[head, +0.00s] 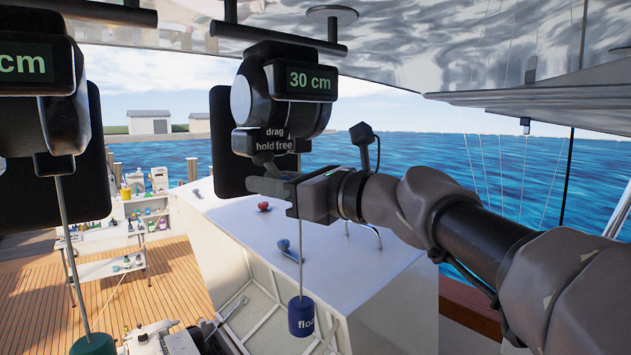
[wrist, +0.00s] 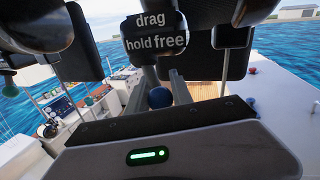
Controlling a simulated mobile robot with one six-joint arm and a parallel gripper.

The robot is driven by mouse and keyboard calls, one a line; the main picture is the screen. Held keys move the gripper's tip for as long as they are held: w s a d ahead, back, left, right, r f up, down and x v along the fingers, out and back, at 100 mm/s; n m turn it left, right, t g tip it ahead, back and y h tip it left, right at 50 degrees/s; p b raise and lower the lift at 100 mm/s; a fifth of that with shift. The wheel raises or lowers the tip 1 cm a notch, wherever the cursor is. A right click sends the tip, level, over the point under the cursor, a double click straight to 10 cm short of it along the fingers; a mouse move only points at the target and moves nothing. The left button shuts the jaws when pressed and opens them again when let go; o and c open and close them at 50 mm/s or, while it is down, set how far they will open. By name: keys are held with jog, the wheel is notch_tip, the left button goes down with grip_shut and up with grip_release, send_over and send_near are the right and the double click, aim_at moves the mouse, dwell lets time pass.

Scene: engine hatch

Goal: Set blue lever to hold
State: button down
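A dark hanging unit (head: 290,100) shows "30 cm" in the head view. Its label plate (head: 276,141), marked "drag" over "hold free", also shows in the wrist view (wrist: 155,32), with hold on the left and free on the right. My gripper (head: 262,187) is just below this plate, pointing left. In the wrist view its two fingers (wrist: 170,85) stand apart. A round blue knob (wrist: 160,97), apparently the blue lever's end, lies between or very near them; contact cannot be told.
A blue "float" weight (head: 301,316) hangs on a rod below the unit. A second hanging unit (head: 62,125) with a green weight (head: 93,344) is at left.

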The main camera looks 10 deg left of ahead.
jog(key=shift+s+a+r+m+t+h+b, duration=0.1)
jog(key=shift+s+a+m+t+h+b, duration=0.5)
jog(key=shift+m, duration=1.6)
jog(key=shift+s+a+f+m+t+h+b, duration=0.15)
jog(key=shift+m+t+h+b, duration=0.3)
jog(key=shift+m+t+h, duration=1)
jog(key=shift+s+a+r+m+t+h+b, duration=0.2)
jog(key=shift+s+m+t+b, duration=0.65)
jog(key=shift+m, duration=2.1)
jog(key=shift+w+m+t+p, duration=0.3)
jog(key=shift+w+t+p, duration=0.05)
jog(key=shift+w+t, duration=0.1)
jog(key=c, duration=1.1)
grip_release()
jog(key=shift+c, duration=0.2)
jog(key=shift+a, duration=0.1)
